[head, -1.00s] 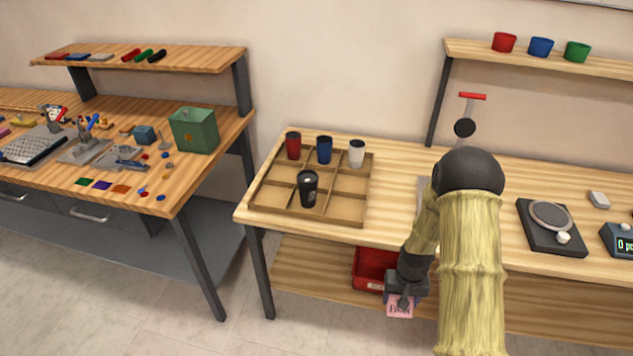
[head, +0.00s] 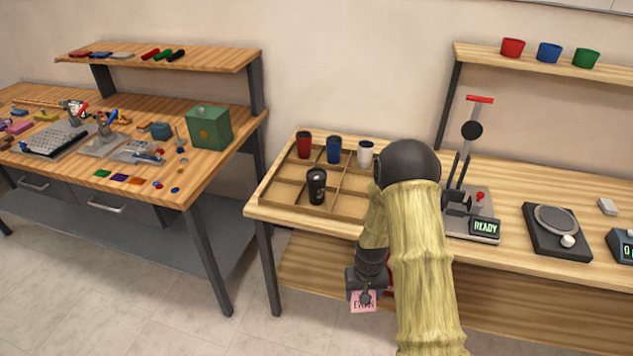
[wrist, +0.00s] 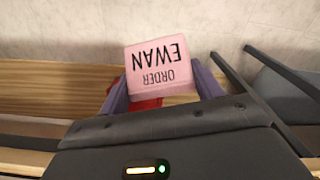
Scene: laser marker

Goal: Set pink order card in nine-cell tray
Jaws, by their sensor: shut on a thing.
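The pink order card (head: 363,301) is held in my gripper (head: 365,290), low in front of the right-hand bench's front edge. In the wrist view the card (wrist: 160,66) reads "ORDER EWAN", upside down, between the two purple fingers of my gripper (wrist: 163,88). The wooden nine-cell tray (head: 283,210) lies on the left end of that bench, above and left of the card. A red, a blue, a white and a black cup stand in its cells. My arm hides the tray's right edge.
A black-and-grey press with a "READY" display (head: 485,227) stands right of my arm. A round-plate device (head: 552,222) is further right. A gap separates this bench from the left workbench (head: 190,175). A red bin (wrist: 145,105) shows behind the card.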

